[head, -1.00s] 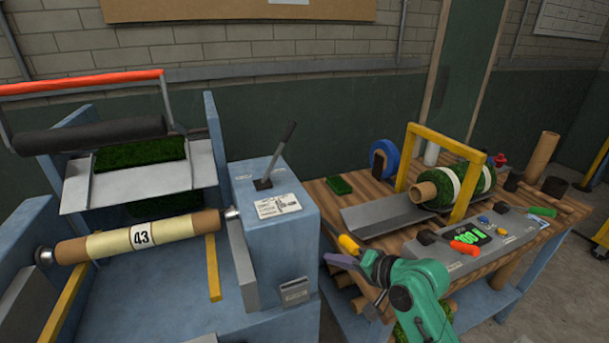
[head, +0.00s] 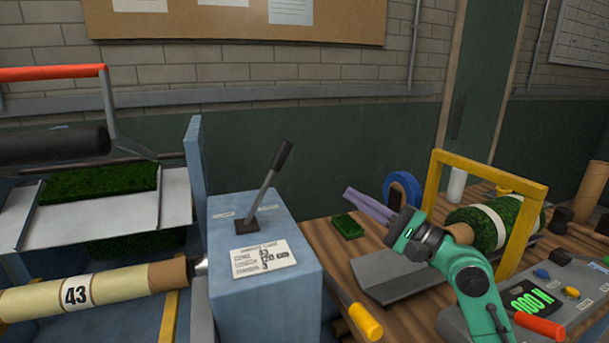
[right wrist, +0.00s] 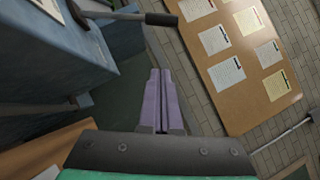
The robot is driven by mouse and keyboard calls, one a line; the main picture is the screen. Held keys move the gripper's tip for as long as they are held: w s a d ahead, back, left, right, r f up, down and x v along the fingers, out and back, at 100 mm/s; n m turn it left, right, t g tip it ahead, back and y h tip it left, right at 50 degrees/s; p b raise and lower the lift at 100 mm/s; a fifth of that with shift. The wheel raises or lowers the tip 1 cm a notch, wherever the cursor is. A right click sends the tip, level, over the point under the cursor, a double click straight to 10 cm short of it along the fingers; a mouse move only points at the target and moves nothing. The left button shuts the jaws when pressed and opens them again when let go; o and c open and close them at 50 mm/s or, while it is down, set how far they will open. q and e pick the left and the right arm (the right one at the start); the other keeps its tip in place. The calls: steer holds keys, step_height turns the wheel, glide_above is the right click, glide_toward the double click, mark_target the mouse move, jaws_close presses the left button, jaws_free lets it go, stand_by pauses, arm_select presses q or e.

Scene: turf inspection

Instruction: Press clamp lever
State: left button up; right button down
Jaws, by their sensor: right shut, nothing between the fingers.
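The clamp lever (head: 268,186) is a grey rod with a black grip. It stands tilted to the right on top of a blue box (head: 262,290). In the right wrist view the lever (right wrist: 125,17) shows at the upper left, its grip pointing right. My right gripper (head: 350,198) is on the green arm, to the right of the lever and apart from it. Its purple fingers are shut and empty and point left; in the right wrist view they (right wrist: 160,80) lie together, below the lever. My left gripper is not in view.
A roll marked 43 (head: 75,291) lies left of the box. A wooden table (head: 330,245) at right holds a turf roll (head: 480,228) under a yellow frame (head: 433,190), a blue ring (head: 402,185) and a gauge panel (head: 560,280). A yellow-handled tool (head: 366,322) lies near the box.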

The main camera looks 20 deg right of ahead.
mark_target(268, 182)
arm_select(q)
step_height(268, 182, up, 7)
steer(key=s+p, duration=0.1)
steer(key=p, duration=0.6)
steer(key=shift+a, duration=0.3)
arm_select(e)
steer(key=w+a+r, duration=0.5)
steer(key=w+a, duration=0.2)
steer(key=a, duration=0.2)
steer(key=shift+w+a, duration=0.15)
steer(key=shift+w, duration=0.2)
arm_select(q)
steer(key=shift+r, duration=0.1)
arm_select(e)
steer(key=shift+r, duration=0.1)
